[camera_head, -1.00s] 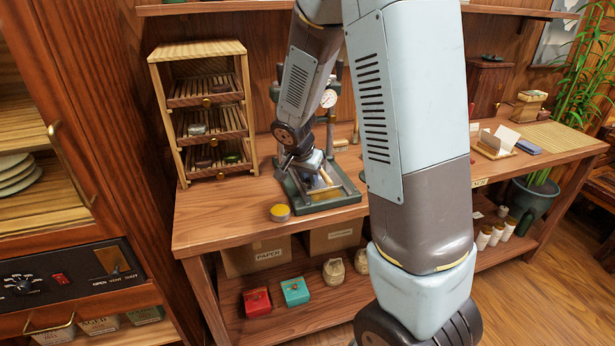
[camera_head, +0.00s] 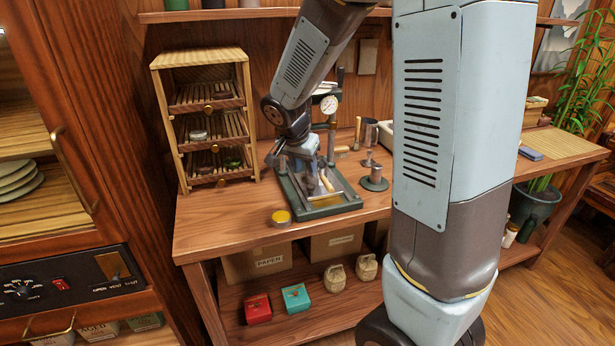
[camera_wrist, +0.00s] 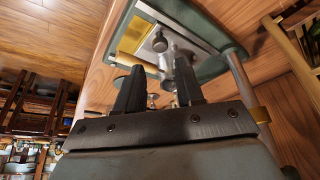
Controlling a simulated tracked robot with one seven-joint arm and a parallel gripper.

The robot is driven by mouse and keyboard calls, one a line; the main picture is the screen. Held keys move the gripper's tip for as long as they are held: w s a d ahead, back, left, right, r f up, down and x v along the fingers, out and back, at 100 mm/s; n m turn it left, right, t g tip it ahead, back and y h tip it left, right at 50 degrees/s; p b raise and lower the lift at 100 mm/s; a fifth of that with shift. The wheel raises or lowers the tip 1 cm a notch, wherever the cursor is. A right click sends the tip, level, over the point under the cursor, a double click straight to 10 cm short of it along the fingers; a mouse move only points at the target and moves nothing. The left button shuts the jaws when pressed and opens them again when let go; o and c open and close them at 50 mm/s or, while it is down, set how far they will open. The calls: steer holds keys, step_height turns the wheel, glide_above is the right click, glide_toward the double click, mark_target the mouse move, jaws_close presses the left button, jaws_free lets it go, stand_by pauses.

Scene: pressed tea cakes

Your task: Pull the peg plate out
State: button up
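The press (camera_head: 318,207) stands on the table with a green base frame. In the wrist view the base frame (camera_wrist: 232,52) surrounds a silver plate (camera_wrist: 150,50) with upright pegs (camera_wrist: 160,43) and a brass-coloured strip (camera_wrist: 134,34). I cannot tell for sure which part is the peg plate. A wooden-handled piece (camera_head: 327,183) shows at the press in the head view. My gripper (camera_wrist: 158,68) is open; its two dark fingers are apart, with a rounded knob showing between and beyond them. In the head view my wrist is over the press, partly hiding it; contact cannot be told.
A wooden rack (camera_head: 208,135) with several drawers stands left of the press. The front table edge and a shelf below are close by.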

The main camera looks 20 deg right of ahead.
steer(key=shift+v, duration=2.75)
steer(key=s+d+r+n+t+y, duration=0.1)
steer(key=s+r+n, duration=0.3)
steer(key=s, duration=0.7)
steer(key=s+d+r+n+t+y, duration=0.1)
steer(key=s+r+n, duration=0.4)
steer(key=s, duration=0.6)
steer(key=shift+s+d+r+y, duration=0.3)
steer(key=shift+d+r+y, duration=0.3)
steer(key=shift+r, duration=0.25)
